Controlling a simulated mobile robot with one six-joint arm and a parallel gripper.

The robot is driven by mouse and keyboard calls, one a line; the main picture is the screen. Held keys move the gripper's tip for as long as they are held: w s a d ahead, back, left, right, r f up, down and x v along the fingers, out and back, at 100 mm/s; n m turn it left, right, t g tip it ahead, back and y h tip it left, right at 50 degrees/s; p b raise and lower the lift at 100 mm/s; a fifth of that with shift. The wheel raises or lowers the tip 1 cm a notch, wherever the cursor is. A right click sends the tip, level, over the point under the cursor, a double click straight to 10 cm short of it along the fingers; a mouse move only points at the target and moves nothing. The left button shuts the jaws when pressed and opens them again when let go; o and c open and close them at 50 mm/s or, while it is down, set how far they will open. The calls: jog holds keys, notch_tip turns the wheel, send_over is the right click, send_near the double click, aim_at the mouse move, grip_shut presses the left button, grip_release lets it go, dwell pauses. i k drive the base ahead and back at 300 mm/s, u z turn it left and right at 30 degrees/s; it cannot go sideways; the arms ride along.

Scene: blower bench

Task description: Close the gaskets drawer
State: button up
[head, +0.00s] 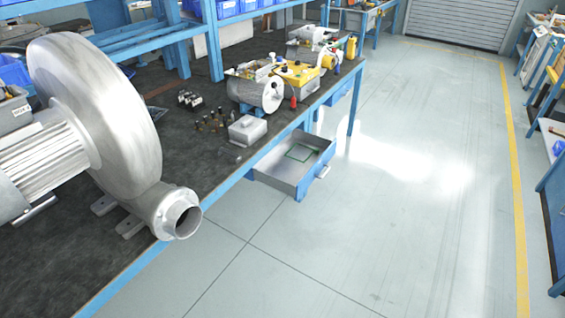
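A drawer (279,180) under the bench stands pulled out over the floor, its grey metal tray open to view. Its blue front (304,185) carries a pale handle (323,171) facing right. A thin green square outline (299,153), which looks like a gasket, lies inside. I see no readable label on the drawer. My gripper is not in view.
The dark-topped bench (187,151) holds a large grey blower (100,110), a small metal box (247,130) and motors with yellow parts (297,75). Another blue drawer front (341,92) sits farther along. The floor (420,210) right of the drawer is clear.

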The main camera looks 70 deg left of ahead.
aim_at(292, 178)
jog(key=u, duration=0.35)
jog(key=k, duration=0.35)
jog(key=u, duration=1.95)
jog(key=k, duration=0.65)
jog(key=z, duration=0.5)
jog(key=i, duration=1.55)
jog(key=u, duration=0.2)
